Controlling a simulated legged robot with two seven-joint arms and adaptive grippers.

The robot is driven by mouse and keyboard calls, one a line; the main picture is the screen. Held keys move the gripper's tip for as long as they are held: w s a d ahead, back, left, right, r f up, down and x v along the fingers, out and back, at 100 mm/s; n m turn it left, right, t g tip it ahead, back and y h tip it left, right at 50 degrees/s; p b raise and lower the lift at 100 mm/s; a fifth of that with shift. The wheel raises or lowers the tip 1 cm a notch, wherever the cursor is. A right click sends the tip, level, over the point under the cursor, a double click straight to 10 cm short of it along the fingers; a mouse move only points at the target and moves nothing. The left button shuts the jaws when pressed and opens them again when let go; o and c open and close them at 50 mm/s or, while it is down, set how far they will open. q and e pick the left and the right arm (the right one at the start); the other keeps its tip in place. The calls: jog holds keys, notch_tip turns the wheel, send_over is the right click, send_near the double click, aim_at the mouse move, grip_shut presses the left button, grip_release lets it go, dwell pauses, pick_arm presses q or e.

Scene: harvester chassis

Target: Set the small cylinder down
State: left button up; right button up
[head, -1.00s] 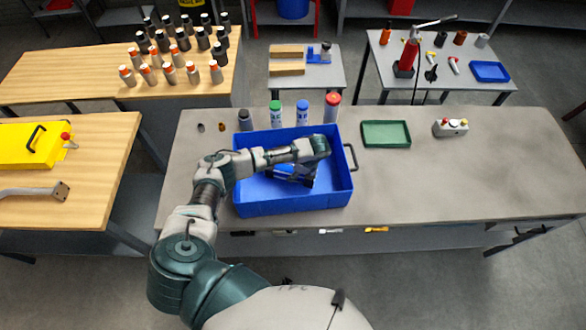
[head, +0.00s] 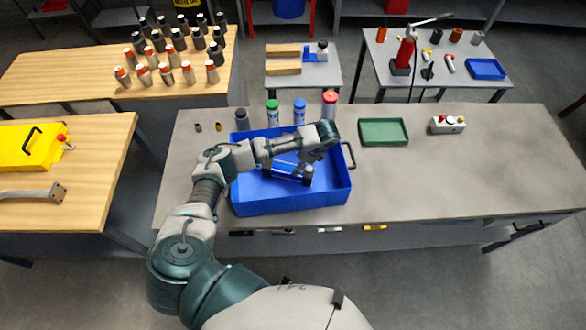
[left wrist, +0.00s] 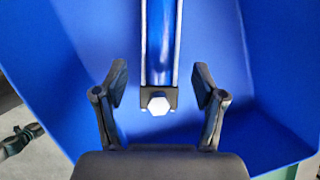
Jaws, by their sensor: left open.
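The small cylinder (head: 287,172) is blue with dark ends and lies inside the blue crate (head: 290,205), partly hidden by my arm. In the left wrist view the cylinder (left wrist: 161,50) shows its blue body, a black end block and a pale hexagonal tip. My left gripper (head: 312,163) is over the crate, just above the cylinder's right end. In the left wrist view its fingers (left wrist: 160,85) are spread, one on each side of the cylinder's end, with gaps on both sides. My right gripper is not in view.
Several bottles (head: 272,112) stand behind the crate. A green tray (head: 384,132) and a control box (head: 448,125) are to the right on the grey table (head: 450,180), whose right part is mostly clear. A crate handle (head: 349,155) sticks out at right.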

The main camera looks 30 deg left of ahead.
pick_arm(q)
jog(key=v, duration=0.4)
jog(key=shift+d+r, duration=0.15)
jog(key=shift+r, duration=0.1)
